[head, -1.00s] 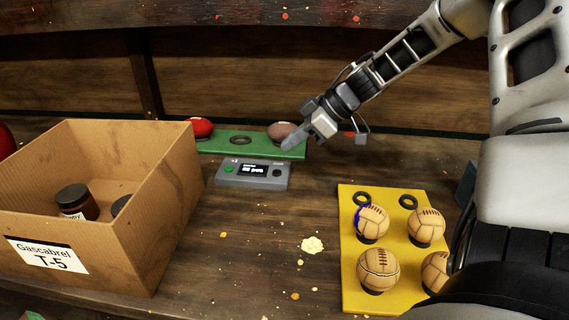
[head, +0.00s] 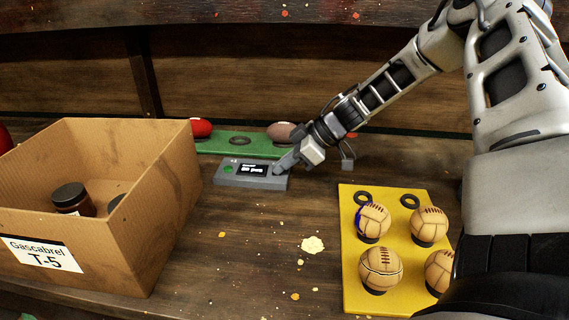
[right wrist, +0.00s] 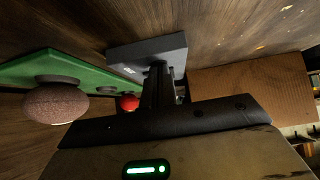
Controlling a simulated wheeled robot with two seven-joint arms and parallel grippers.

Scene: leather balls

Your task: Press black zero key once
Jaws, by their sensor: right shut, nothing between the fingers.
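The grey device (head: 225,180) lies on the table in front of the green board, with a green key (head: 229,170) at its left and a lit display (head: 255,170) in the middle. My right gripper (head: 282,167) is shut and empty, its tips pointing down at the right end of the device. The fingertips hide the black key there; I cannot tell whether they touch it. In the right wrist view the shut fingers (right wrist: 158,75) reach to the edge of the grey device (right wrist: 130,52). My left gripper is not in view.
The green board (head: 215,146) behind bears a red ball (head: 201,128) and a brownish ball (head: 280,131). A cardboard box (head: 165,215) with dark jars stands at left. A yellow board (head: 350,270) with several leather balls lies at right. The table between is mostly clear.

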